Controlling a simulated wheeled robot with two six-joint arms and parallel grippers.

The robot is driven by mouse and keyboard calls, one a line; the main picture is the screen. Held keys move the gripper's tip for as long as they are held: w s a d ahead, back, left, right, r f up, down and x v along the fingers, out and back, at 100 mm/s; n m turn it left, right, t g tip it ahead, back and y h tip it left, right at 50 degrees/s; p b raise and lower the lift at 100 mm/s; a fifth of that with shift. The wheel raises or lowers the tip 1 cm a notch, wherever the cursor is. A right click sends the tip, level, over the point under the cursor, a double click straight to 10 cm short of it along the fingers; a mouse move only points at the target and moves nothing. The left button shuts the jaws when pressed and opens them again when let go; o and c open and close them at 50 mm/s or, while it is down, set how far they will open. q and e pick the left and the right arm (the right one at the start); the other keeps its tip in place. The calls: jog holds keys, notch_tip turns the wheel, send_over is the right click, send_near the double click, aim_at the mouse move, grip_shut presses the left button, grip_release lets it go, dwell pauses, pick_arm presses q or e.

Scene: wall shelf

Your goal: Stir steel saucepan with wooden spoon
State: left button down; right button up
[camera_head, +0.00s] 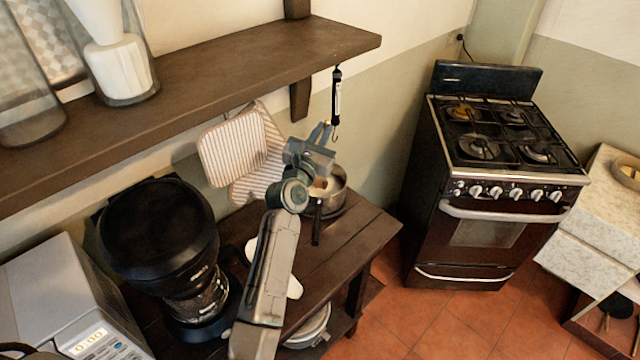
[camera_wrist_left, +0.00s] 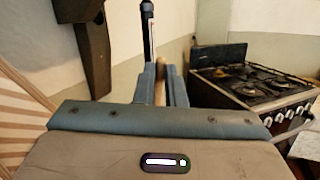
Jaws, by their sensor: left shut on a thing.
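The steel saucepan (camera_head: 334,204) stands on the dark wooden table, its dark handle pointing toward me. My left gripper (camera_head: 321,133) is over the pan in the head view and covers part of it. In the left wrist view, the left gripper (camera_wrist_left: 161,82) is shut on a wooden stick, the wooden spoon (camera_wrist_left: 160,88), between its two blue-grey fingers. The spoon's lower end is hidden, so I cannot tell whether it touches the pan's inside. My right gripper is out of view.
A wooden wall shelf (camera_head: 210,72) hangs above, with a hook scale (camera_head: 337,97) and striped oven mitts (camera_head: 232,148) below it. A stove (camera_head: 490,165) is to the right, past a floor gap.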

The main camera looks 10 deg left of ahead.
pick_arm(q)
notch_tip(320, 180, up, 7)
jog(key=s+p, duration=0.1)
jog(key=p, duration=0.4)
jog(key=shift+s+d, duration=0.15)
jog(key=shift+d, duration=0.2)
dwell(0.7)
jog(key=shift+r, duration=2.4)
